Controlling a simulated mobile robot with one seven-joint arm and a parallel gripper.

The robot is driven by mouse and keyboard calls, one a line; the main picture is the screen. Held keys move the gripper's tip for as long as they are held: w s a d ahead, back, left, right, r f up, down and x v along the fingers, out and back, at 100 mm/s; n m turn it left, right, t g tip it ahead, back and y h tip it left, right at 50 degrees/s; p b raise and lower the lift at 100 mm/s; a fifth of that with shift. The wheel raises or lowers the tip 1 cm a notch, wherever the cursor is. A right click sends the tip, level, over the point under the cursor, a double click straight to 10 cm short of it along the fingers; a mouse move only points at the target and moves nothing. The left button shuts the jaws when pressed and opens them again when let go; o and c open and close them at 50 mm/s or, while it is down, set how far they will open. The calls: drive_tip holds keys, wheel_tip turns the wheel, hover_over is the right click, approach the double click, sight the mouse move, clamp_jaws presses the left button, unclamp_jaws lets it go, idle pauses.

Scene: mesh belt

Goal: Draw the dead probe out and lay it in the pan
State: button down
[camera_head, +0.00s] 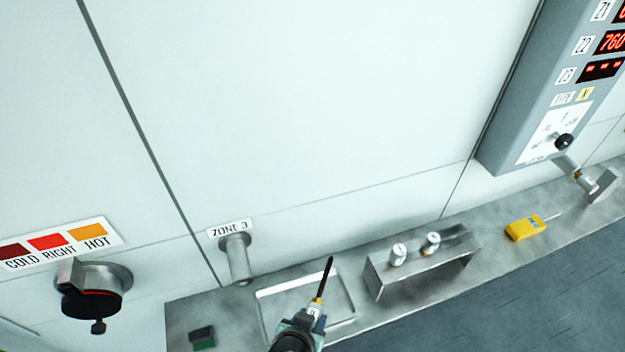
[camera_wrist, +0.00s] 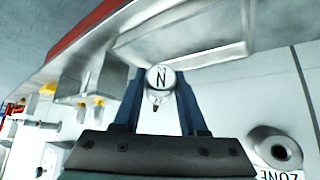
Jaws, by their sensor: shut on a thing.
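My gripper (camera_head: 308,320) is shut on a probe (camera_head: 328,274) with a dark thin shaft and a yellow collar. The shaft points up and away in the head view. In the wrist view the probe's round pale cap (camera_wrist: 160,77), marked N, sits between the fingers (camera_wrist: 158,100). The pan (camera_head: 285,298) is a shallow metal tray on the ledge; the probe appears over it, apparently above its floor. The pan also shows in the wrist view (camera_wrist: 205,32). The ZONE 3 tube (camera_head: 238,262) stands out of the wall behind, with no probe visible in it.
A metal rack (camera_head: 375,281) holding two white-capped probes (camera_head: 398,255) stands right of the pan. A yellow meter (camera_head: 525,229) lies farther right. A dark green block (camera_head: 203,338) is at the left. The wall panel (camera_head: 548,90) shows dashes for Z3.

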drive_tip(key=w+f+m+b, duration=0.1)
drive_tip(key=f, duration=0.1)
drive_tip(key=w+a+f+m+h+b, duration=0.1)
drive_tip(key=f, duration=0.1)
drive_tip(key=w+f+m+b, duration=0.1)
drive_tip(key=w+f, duration=0.1)
drive_tip(key=shift+a+f+g+h+b, duration=0.15)
drive_tip(key=shift+g+h+b, duration=0.2)
drive_tip(key=shift+g+h, duration=0.05)
idle(0.3)
drive_tip(key=shift+c, duration=1.8)
unclamp_jaws()
